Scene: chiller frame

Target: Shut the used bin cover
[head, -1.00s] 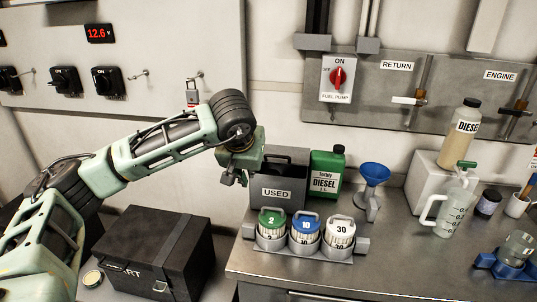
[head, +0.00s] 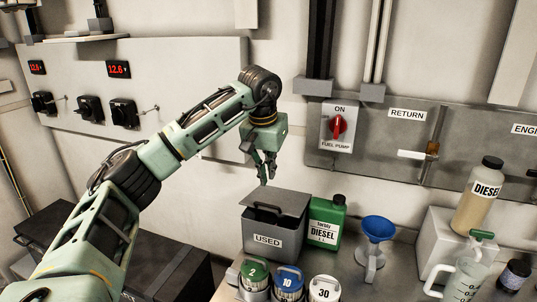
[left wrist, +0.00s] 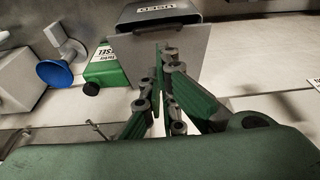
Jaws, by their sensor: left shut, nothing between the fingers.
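The used bin (head: 282,245) is a grey box labelled USED on the bench, with a dark handle at its upper front. Its grey cover (head: 285,201) sits at the top towards the back, and a dark gap shows at the front; its exact tilt is hard to tell. In the left wrist view the cover (left wrist: 190,50) lies beyond the fingertips, with the upside-down bin label behind. My left gripper (head: 266,177) is shut and empty, pointing down above the back of the cover, seemingly apart from it. My right gripper is out of view.
A green diesel can (head: 325,224) stands close beside the bin, with a blue funnel (head: 378,228) further right. Numbered containers, including a green-topped one (head: 254,272), stand in front. The wall panel with the fuel pump switch (head: 338,128) is behind. Free air surrounds the gripper.

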